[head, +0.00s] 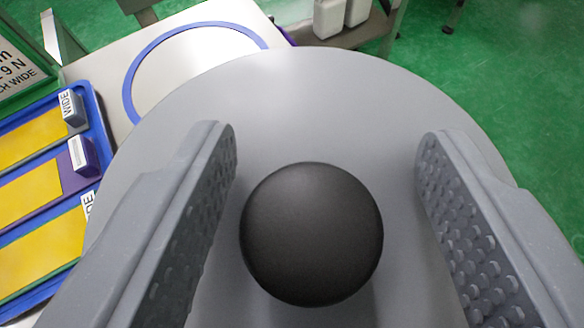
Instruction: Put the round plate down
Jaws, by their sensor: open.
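The round plate (330,90) is a large grey disc with a dark ball-shaped knob (311,234) standing at its middle. It fills the centre of the head view. My gripper (327,150) is open, with one studded finger on each side of the knob. There is a visible gap between each finger and the knob. The plate's lower part runs out of the picture and behind my fingers. What lies beneath the plate is hidden.
A pale table top (90,66) at the upper left bears a blue ring outline (133,75), partly covered by the plate. A blue tray (95,107) with yellow panels and labelled blocks is at the left. White containers (328,18) stand at the top. Green floor (500,80) shows at the right.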

